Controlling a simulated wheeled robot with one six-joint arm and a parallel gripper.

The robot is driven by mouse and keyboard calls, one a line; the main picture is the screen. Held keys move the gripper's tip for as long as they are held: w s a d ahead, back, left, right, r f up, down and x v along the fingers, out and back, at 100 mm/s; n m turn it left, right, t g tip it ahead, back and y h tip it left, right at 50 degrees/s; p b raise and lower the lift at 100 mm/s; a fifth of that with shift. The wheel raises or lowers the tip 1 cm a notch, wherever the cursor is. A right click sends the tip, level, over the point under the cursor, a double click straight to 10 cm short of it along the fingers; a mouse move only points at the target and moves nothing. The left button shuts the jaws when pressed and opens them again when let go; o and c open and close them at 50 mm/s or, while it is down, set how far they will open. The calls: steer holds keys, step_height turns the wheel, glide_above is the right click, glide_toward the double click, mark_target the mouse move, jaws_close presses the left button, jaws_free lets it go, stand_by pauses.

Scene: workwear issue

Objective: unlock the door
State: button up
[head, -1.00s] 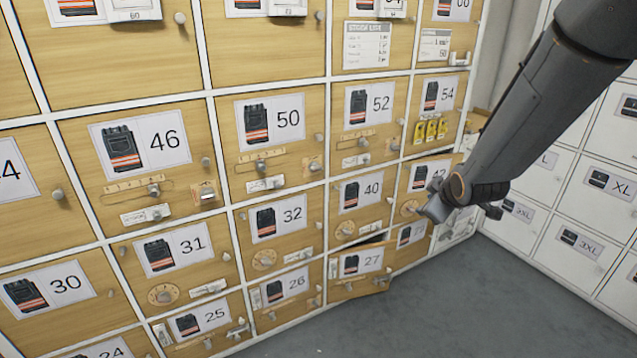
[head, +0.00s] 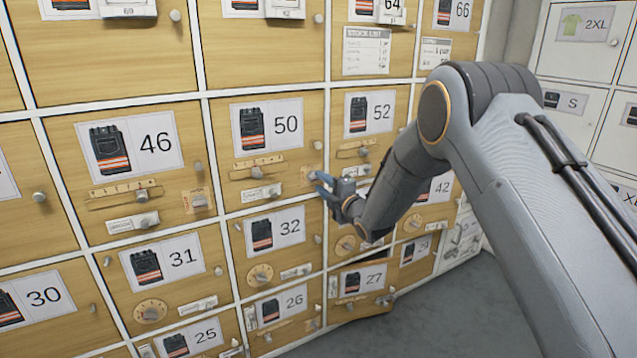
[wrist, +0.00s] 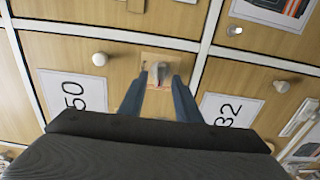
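In the wrist view a grey turn knob (wrist: 160,72) stands on this plate. My gripper (head: 322,184) is at that corner. In the wrist view my gripper (wrist: 160,82) has its two fingers apart, one on each side of the knob. I cannot tell if either finger touches it. The task does not name which door.
Similar numbered doors surround it, such as 46 (head: 185,165), 52 (head: 395,120) and 32 (head: 280,250). Door 27 (head: 350,300) stands slightly ajar. White lockers (head: 585,110) are at the right. Grey floor (head: 440,320) is clear at lower right.

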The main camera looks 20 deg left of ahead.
mark_target(314, 176)
steer(key=shift+x, duration=1.3)
jaws_close()
